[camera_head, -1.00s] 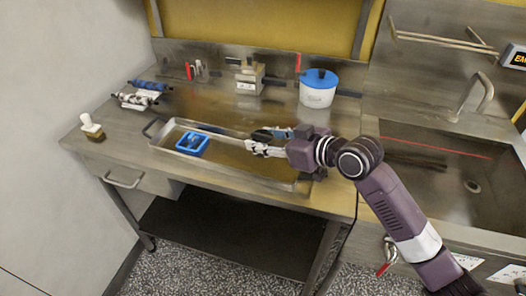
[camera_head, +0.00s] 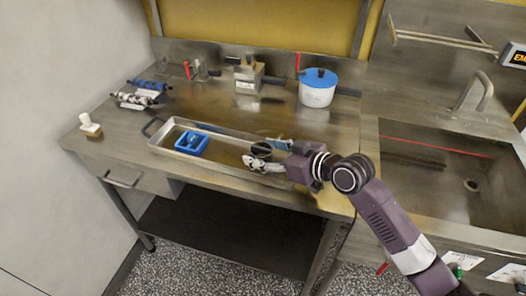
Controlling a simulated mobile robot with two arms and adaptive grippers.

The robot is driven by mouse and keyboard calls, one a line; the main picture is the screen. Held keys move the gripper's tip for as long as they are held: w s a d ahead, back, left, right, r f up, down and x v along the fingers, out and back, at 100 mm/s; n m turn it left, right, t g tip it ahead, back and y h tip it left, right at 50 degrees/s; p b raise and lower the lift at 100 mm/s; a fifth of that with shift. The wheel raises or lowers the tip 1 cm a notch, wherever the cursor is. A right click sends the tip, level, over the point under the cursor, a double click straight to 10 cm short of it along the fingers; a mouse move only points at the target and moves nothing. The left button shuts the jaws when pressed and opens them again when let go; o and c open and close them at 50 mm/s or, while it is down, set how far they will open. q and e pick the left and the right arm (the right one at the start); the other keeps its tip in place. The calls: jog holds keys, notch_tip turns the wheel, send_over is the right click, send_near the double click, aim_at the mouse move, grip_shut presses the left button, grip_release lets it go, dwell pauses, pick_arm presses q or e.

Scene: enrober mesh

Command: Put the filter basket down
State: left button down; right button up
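A small blue square basket (camera_head: 191,143) sits inside the left part of a long metal tray (camera_head: 222,177) on the steel table; it may be the filter basket, but I cannot be sure. My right gripper (camera_head: 256,162) is over the right part of the tray, its fingers pointing left, well apart from the blue basket. A dark rounded piece (camera_head: 261,148) shows just behind the fingers, and a blue piece (camera_head: 284,144) is beside the gripper. I cannot tell whether the fingers touch either piece, or how far they are parted. My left gripper is not in view.
A white pot with a blue lid (camera_head: 318,88) stands at the back right, and a metal box (camera_head: 248,78) at the back. A sink (camera_head: 440,175) is at the right. The table behind the tray is mostly clear.

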jog(key=shift+r, duration=0.2)
jog(key=b+v, duration=0.1)
jog(key=v, duration=1)
jog(key=shift+s+d+r, duration=0.25)
jog(key=shift+s+d, duration=0.1)
jog(key=shift+f, duration=0.1)
